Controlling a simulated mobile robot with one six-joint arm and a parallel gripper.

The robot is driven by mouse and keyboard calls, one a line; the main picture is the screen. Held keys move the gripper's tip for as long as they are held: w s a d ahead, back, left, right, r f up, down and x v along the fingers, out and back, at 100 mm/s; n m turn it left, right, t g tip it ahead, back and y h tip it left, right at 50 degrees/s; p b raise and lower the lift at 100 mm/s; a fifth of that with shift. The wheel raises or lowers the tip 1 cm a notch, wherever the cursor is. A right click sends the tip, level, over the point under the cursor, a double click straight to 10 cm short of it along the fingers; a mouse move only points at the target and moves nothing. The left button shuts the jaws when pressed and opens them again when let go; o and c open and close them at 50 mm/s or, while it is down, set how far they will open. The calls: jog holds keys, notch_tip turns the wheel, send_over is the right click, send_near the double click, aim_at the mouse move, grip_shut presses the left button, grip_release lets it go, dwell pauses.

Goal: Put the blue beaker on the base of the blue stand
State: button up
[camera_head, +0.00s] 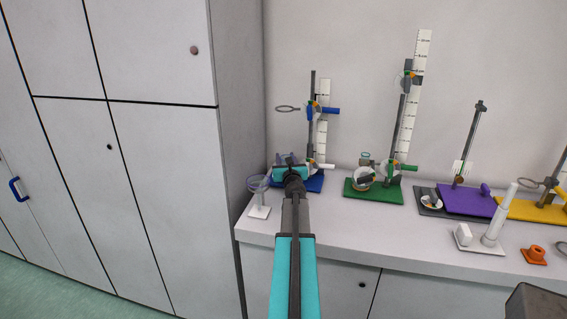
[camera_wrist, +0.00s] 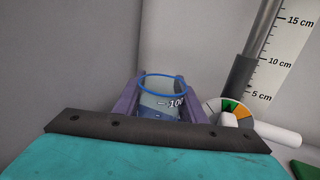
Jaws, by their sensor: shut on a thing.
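The blue beaker (camera_wrist: 165,97) is clear, with a blue rim and a 100 mark. It is upright between the two fingers of my gripper (camera_wrist: 163,108), which is shut on it. In the head view my gripper (camera_head: 290,160) is over the left part of the blue stand's base (camera_head: 316,184) and hides most of the beaker. The blue stand (camera_head: 312,95) has an upright rod, a ring, a blue clamp and a white scale. Whether the beaker touches the base cannot be told.
A blue-rimmed glass piece on a white foot (camera_head: 259,212) stands just left of my gripper. A green stand (camera_head: 375,192), a purple base (camera_head: 466,201) and a yellow base (camera_head: 530,212) stand to the right. A tall grey cabinet (camera_head: 235,100) borders the bench's left end.

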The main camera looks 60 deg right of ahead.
jog(key=shift+x, duration=1.75)
jog(key=shift+w+f, duration=0.1)
jog(key=shift+f, duration=0.05)
jog(key=shift+w+d, duration=0.15)
jog(key=shift+d, duration=0.05)
jog(key=shift+w+d+f, duration=0.1)
jog(key=shift+f, duration=1.7)
jog(key=shift+f+b, duration=0.2)
jog(key=shift+b, duration=0.1)
jog(key=o, duration=1.2)
jog(key=shift+c, duration=0.2)
jog(key=shift+r+p, duration=0.25)
jog(key=shift+p, duration=0.05)
